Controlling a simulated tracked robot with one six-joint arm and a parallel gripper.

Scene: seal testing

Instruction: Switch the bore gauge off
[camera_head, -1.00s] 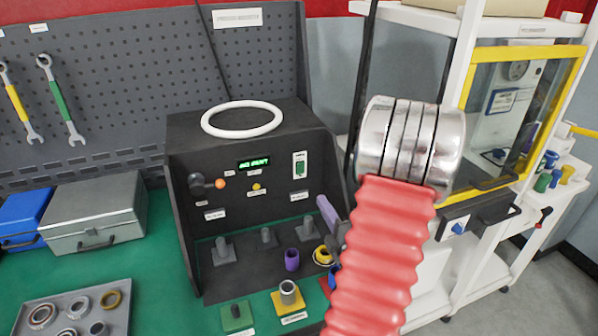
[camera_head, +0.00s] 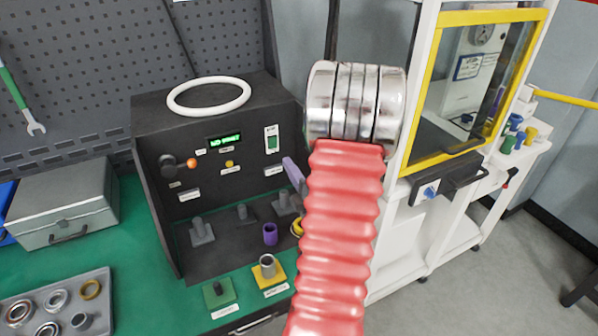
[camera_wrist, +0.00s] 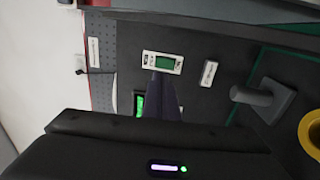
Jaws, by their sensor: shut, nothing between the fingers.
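The bore gauge is a dark box (camera_head: 165,115) on the green bench with a lit green display (camera_head: 225,140) that seems to read "NO PART". A green switch on a white plate (camera_head: 271,139) sits at the right of its front panel. The switch also shows in the wrist view (camera_wrist: 165,62), just beyond my fingertips. My gripper (camera_head: 287,162) is shut and empty, its purple-grey fingers just below and right of the switch in the head view. In the wrist view the fingers (camera_wrist: 164,80) point at the plate's lower edge; I cannot tell whether they touch.
An orange-tipped knob (camera_head: 191,163) and a yellow button (camera_head: 229,164) share the panel. A white ring (camera_head: 209,96) lies on top of the box. Posts and a purple bushing (camera_head: 270,235) stand below. A yellow-framed cabinet (camera_head: 407,130) is at right.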

